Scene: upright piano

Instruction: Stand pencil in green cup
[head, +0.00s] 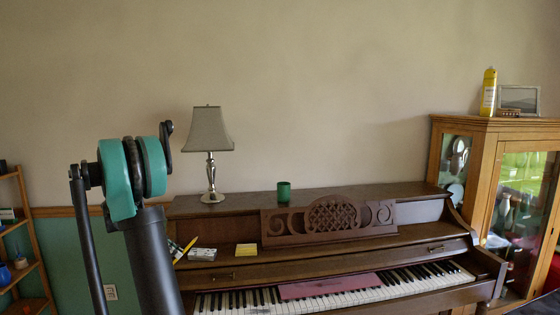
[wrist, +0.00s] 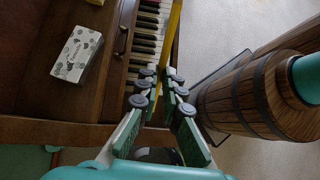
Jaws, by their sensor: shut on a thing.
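The yellow pencil (head: 186,249) shows slanted beside my arm in the head view. In the wrist view the pencil (wrist: 173,38) runs up from between the fingers of my gripper (wrist: 160,78), which is shut on it. My gripper is left of and lower than the cup, mostly hidden behind my arm in the head view.
A lamp (head: 211,140) stands on the piano top left of the cup. A patterned box (head: 203,254) and a yellow pad (head: 246,250) lie on the lower ledge. A hooped wooden barrel (wrist: 235,105) is close right of my gripper. The top right of the cup is clear.

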